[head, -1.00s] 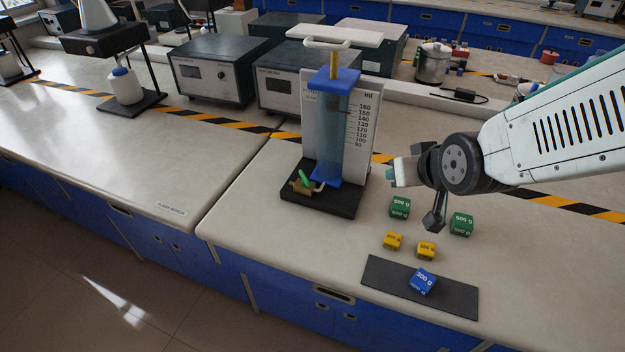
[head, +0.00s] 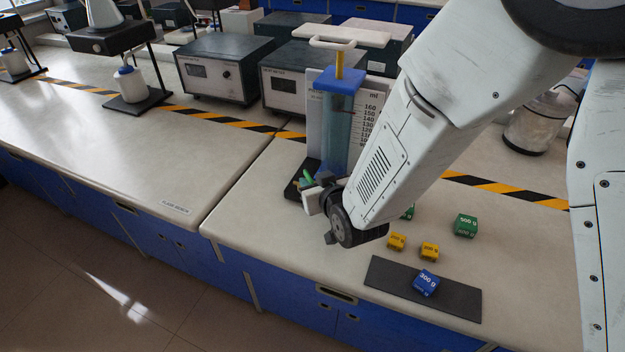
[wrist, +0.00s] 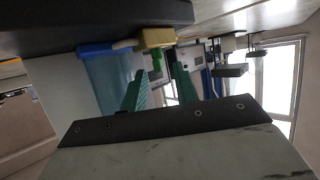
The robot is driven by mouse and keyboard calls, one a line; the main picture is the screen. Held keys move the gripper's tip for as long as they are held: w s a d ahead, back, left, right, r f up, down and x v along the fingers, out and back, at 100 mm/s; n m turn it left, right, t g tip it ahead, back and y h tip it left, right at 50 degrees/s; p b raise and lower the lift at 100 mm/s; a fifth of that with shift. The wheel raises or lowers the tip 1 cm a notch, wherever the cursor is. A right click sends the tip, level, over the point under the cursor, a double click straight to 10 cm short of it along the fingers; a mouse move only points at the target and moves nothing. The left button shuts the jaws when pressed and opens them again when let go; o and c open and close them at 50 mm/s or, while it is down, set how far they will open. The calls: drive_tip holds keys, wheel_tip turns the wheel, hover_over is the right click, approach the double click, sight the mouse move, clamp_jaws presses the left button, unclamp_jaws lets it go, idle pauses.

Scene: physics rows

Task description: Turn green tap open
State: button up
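The green tap handle (head: 308,176) shows at the foot of the blue measuring cylinder (head: 337,125), on a black base (head: 292,190). In the wrist view the green handle (wrist: 157,60) sits on its brass tap body (wrist: 157,38). My gripper (wrist: 160,80) is open there, with its green-padded fingers apart and the handle in line with the gap, near the fingertips. I cannot tell whether they touch it. In the head view my gripper (head: 312,193) is close to the tap, and my arm hides part of the base.
Green (head: 466,225), yellow (head: 397,242) and blue (head: 426,282) weights stand to the right, the blue one on a dark mat (head: 385,272). Grey instrument boxes (head: 215,72) stand behind.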

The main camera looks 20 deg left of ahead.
drive_tip(key=shift+w+a+f, duration=0.25)
drive_tip(key=shift+w+a, duration=0.1)
drive_tip(key=shift+w, duration=0.1)
clamp_jaws()
drive_tip(key=shift+d, duration=0.1)
drive_tip(key=n+g+y, duration=0.1)
drive_tip(key=n+g, duration=0.1)
drive_tip(key=n+g+y, duration=0.1)
drive_tip(key=shift+w+d+y, duration=0.25)
drive_tip(key=shift+w+y, duration=0.05)
drive_tip(key=shift+w, duration=0.1)
drive_tip(key=shift+w+d+n+g+y, duration=0.1)
drive_tip(key=shift+n+g+y, duration=0.15)
drive_tip(key=shift+n+g, duration=0.45)
drive_tip(key=shift+w+a+n+g+y, duration=0.15)
drive_tip(key=shift+n+g+y, duration=0.15)
drive_tip(key=shift+n+g, duration=0.4)
drive_tip(key=shift+w+d+n+g+y, duration=0.15)
drive_tip(key=shift+n+g+y, duration=0.1)
drive_tip(key=shift+n+g, duration=0.45)
drive_tip(key=shift+r, duration=0.1)
